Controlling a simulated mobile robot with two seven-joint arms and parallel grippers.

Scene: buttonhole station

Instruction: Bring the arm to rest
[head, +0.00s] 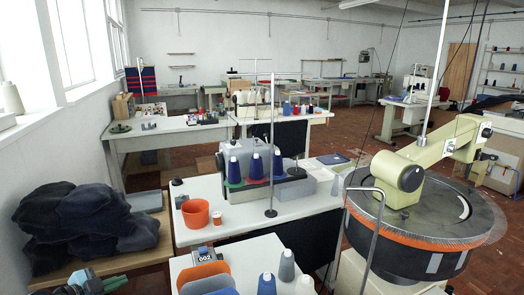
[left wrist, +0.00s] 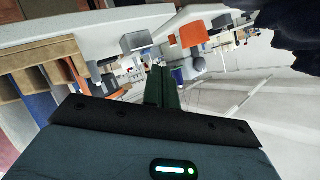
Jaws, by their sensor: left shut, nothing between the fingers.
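My left gripper (head: 90,281) shows at the bottom left edge of the head view, partly cut off by the frame. It is in front of the pile of dark cloth (head: 85,222) and close to the low wooden bench. In the left wrist view its two dark green fingers (left wrist: 163,84) lie together, shut with nothing between them. My right gripper is in neither view.
The bench (head: 163,232) bears the dark cloth. A white table holds an orange bucket (head: 196,213), blue thread cones (head: 257,167) and a grey machine. A round bristled machine (head: 420,225) stands at right. Floor shows between the tables.

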